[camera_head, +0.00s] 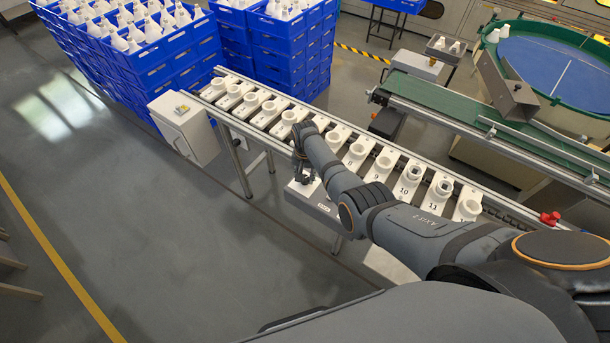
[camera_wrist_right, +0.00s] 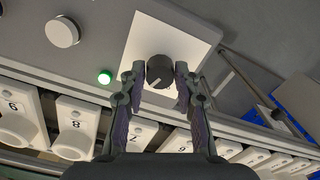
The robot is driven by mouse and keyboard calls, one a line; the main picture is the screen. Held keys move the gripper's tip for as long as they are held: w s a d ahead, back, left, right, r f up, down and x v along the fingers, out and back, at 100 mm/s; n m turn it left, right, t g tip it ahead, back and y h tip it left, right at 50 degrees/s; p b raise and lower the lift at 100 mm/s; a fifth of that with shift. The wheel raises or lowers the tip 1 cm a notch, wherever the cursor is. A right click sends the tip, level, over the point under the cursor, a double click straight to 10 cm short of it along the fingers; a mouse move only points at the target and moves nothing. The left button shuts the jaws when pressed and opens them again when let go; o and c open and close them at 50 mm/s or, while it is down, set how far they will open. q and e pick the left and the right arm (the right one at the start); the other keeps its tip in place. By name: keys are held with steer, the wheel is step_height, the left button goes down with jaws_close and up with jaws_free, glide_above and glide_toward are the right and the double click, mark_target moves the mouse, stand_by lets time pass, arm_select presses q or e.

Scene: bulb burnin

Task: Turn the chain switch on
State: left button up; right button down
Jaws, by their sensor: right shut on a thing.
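The black rotary knob (camera_wrist_right: 160,69) has a pale pointer line that runs obliquely across its face. It sits on a square white plate (camera_wrist_right: 190,42) on a grey control box (camera_head: 318,205). My right gripper (camera_wrist_right: 159,80) has a finger on each side of the knob and is shut on it. In the head view my right gripper (camera_head: 304,176) is over the box at the front of the conveyor, and the knob is hidden there. A green lamp (camera_wrist_right: 104,77) beside the plate looks lit. My left gripper is not in view.
The conveyor (camera_head: 262,136) carries numbered white socket holders (camera_head: 383,163) close behind the box. A white round button (camera_wrist_right: 62,31) is near the lamp. A white cabinet (camera_head: 184,130) stands at the left, and blue crates (camera_head: 160,60) behind. The floor in front is clear.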

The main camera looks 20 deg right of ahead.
mark_target(305, 178)
steer(key=shift+m, duration=1.2)
steer(key=c, duration=1)
jaws_free()
step_height(305, 178, up, 12)
steer(key=shift+f, duration=0.1)
